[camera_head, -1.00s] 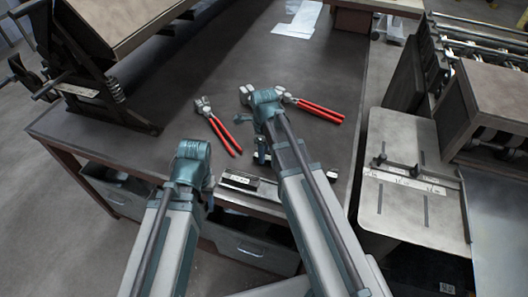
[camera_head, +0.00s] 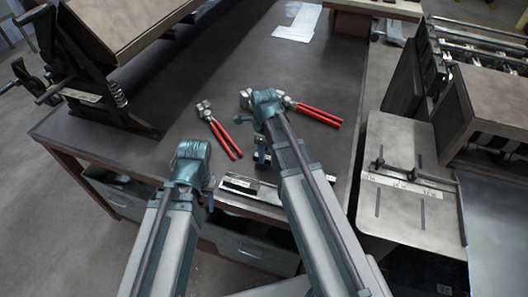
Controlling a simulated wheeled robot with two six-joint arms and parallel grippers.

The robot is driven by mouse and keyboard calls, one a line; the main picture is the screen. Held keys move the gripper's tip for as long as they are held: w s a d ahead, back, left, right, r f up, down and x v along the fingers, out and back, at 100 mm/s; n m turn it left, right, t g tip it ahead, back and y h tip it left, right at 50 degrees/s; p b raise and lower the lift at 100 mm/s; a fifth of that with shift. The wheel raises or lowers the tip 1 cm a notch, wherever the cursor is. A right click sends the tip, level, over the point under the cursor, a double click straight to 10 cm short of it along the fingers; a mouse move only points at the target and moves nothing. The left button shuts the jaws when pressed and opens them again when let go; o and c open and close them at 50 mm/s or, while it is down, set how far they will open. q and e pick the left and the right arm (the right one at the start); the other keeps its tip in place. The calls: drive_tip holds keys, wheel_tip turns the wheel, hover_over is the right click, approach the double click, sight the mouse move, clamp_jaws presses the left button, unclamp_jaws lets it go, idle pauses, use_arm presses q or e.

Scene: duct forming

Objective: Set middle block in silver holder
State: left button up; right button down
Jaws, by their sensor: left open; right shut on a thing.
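The silver holder (camera_head: 239,184) appears as a long silver and dark piece near the table's front edge, between my two arms. My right arm covers its right part. My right gripper (camera_head: 262,161) is mostly hidden behind its own wrist, above the table just beyond the holder. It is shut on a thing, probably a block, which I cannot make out. My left gripper (camera_head: 209,202) is open at the front edge, left of the holder, and partly hidden by its wrist. No other block can be told apart.
Red-handled pliers (camera_head: 219,131) lie left of my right wrist, and a second red-handled tool (camera_head: 318,114) lies to its right. A black-framed machine (camera_head: 110,95) stands on the left of the dark table (camera_head: 235,70). Papers (camera_head: 299,22) lie at the back.

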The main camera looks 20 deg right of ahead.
wheel_tip(320, 180, up, 7)
drive_tip(key=p, duration=0.6)
use_arm(q)
wheel_tip(320, 180, up, 7)
